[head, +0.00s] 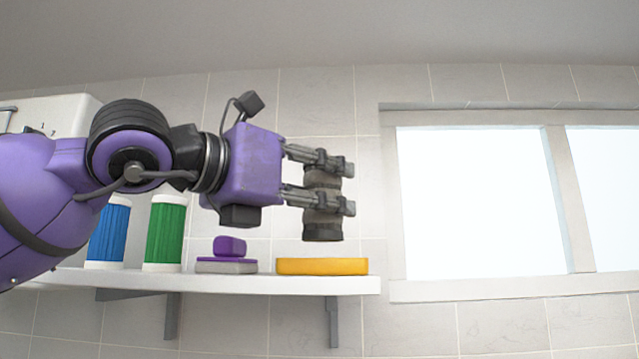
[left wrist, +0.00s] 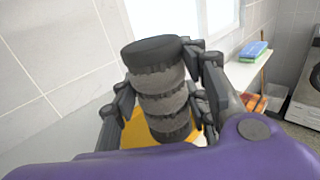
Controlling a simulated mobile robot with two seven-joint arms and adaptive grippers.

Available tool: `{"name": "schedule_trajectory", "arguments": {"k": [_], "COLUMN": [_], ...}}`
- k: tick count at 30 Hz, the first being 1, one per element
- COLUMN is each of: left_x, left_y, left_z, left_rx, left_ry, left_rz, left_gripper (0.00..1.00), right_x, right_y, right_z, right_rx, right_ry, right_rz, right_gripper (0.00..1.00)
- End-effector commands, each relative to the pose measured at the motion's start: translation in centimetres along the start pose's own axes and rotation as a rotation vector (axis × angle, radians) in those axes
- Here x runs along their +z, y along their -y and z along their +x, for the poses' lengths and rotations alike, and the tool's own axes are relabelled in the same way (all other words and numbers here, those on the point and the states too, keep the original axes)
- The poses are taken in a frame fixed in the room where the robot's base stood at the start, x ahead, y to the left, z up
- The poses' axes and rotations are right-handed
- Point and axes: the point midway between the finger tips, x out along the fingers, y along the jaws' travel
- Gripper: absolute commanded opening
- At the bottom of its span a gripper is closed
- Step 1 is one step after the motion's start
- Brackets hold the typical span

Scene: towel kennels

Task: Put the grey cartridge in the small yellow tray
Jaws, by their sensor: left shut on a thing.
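The grey cartridge (head: 322,222) is a dark grey ribbed cylinder with darker ends. My left gripper (head: 347,187) is shut on it and holds it roughly upright above the shelf. The cartridge also fills the middle of the left wrist view (left wrist: 160,90), between the fingers. The small yellow tray (head: 322,267) sits near the right end of the shelf, below the cartridge, with a gap between them. Part of the tray shows behind the cartridge in the left wrist view (left wrist: 140,131). My right gripper is not in view.
On the white shelf (head: 220,284), a blue cartridge (head: 108,234) and a green cartridge (head: 165,234) stand left of the tray. A purple block (head: 230,246) rests on a grey-topped piece (head: 226,265) between them and the tray. A window (head: 480,200) is at right.

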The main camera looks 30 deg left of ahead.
Motion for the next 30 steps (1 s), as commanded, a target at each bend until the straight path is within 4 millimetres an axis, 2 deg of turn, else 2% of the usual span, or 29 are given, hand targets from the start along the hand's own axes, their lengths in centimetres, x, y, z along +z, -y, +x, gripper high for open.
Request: {"name": "schedule_trajectory", "arguments": {"k": [13, 22, 30], "left_x": [-0.1, -3.0, -3.9], "left_y": [-2.5, -2.5, -2.5], "left_z": [2.6, 3.0, 2.8], "left_rx": [0.002, -0.002, -0.001], "left_ry": [0.0, -0.003, -0.001], "left_rz": [0.001, -0.001, -0.001], "left_gripper": [0.13, 0.13, 0.13], "right_x": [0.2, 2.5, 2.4], "right_y": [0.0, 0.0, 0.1], "right_z": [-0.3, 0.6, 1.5], "right_rx": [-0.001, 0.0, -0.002], "right_ry": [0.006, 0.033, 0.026], "right_rz": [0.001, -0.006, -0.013], "right_gripper": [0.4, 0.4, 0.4]}}
